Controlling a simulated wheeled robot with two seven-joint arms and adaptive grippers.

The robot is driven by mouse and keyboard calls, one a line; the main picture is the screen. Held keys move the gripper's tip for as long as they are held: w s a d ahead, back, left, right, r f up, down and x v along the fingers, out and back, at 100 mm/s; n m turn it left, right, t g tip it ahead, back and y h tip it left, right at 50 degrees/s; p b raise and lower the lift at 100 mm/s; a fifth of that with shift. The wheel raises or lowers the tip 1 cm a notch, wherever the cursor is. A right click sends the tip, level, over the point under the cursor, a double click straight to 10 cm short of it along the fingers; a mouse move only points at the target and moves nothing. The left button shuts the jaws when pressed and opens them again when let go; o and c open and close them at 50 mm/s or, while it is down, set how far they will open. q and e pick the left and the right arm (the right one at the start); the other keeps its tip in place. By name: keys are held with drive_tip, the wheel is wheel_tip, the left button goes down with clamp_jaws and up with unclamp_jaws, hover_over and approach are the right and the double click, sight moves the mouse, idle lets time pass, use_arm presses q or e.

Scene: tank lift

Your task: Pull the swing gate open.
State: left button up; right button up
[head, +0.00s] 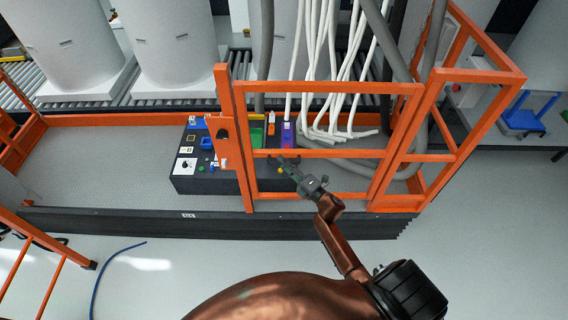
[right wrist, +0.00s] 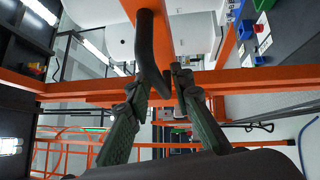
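The orange swing gate (head: 330,154) stands across the front of the platform, its left upright next to an orange post (head: 229,130) with a latch plate. It looks closed. My right gripper (head: 283,164) is at the gate's middle rail, right of that upright. In the right wrist view, a dark bent handle (right wrist: 149,45) on an orange bar runs down between the two fingers of my right gripper (right wrist: 161,78). The fingers are apart on either side of it, with no clear grip. In the head view the handle is hard to make out. My left gripper is not in view.
A dark control box (head: 205,165) with coloured parts stands behind the gate's left side. White hoses (head: 318,70) and grey pipes hang behind the gate. White tanks (head: 165,40) stand on rollers at the back. A blue hose (head: 100,280) lies on the open floor in front.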

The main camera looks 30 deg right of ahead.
clamp_jaws()
drive_tip(key=shift+d, duration=0.1)
idle(0.3)
